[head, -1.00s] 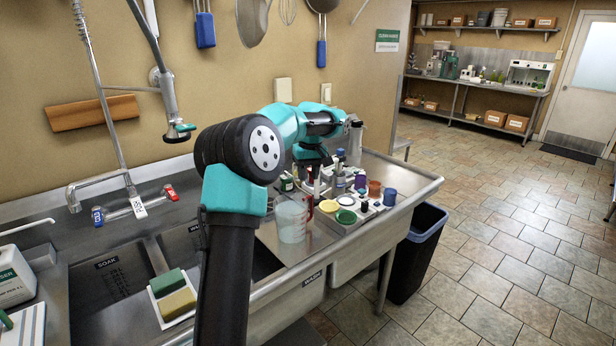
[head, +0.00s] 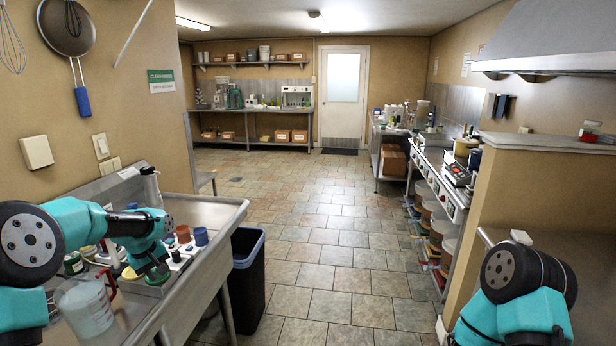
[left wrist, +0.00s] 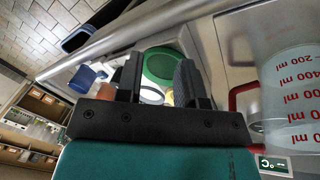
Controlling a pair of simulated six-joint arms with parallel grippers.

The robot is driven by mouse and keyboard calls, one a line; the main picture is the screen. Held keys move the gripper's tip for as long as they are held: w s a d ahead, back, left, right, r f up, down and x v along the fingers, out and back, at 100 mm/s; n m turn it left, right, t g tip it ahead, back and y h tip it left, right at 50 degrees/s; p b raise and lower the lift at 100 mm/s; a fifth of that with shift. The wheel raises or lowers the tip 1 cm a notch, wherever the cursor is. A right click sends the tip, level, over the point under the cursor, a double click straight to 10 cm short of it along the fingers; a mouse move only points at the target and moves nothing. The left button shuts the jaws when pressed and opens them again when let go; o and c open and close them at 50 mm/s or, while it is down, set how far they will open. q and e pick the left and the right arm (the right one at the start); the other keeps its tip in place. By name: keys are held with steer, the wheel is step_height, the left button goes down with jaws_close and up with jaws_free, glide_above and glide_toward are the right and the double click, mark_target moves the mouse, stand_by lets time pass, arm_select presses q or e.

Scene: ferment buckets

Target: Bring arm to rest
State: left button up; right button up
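My left arm comes in from the left in the head view and reaches over the steel counter (head: 215,211). Its gripper points down over a cluster of small jars and lids; the fingers hardly show there. In the left wrist view the left gripper (left wrist: 160,72) has its two black fingers apart, with nothing held between them. A green lid (left wrist: 162,64) shows behind and between the fingers. A clear measuring jug (head: 88,312) with a red handle stands close by; it is also in the left wrist view (left wrist: 290,95). My right arm shows at lower right; its gripper is out of view.
An orange-brown jar (head: 183,234) and a blue-capped jar (head: 201,237) stand near the gripper. A dark bin (head: 248,275) stands beside the counter. Open tiled floor lies between it and the partition (head: 530,205) at right.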

arm_select(q)
steer(key=s+d+f+m+h, duration=0.15)
steer(key=s+d+f, duration=0.25)
steer(key=d+f, duration=0.5)
steer(key=s+d+f+m+h, duration=0.1)
steer(key=s+d+f+m, duration=0.15)
steer(key=d+f, duration=0.7)
steer(key=s+d+f+m, duration=0.1)
steer(key=s+f, duration=0.3)
steer(key=s, duration=0.4)
steer(key=s+d+f+g, duration=0.1)
steer(key=s+d+f, duration=0.1)
steer(key=s+f, duration=0.3)
steer(key=s+d+f+m+g, duration=0.1)
steer(key=s+f, duration=0.3)
steer(key=s, duration=0.7)
steer(key=shift+s+d+f+m, duration=0.3)
steer(key=shift+d, duration=0.4)
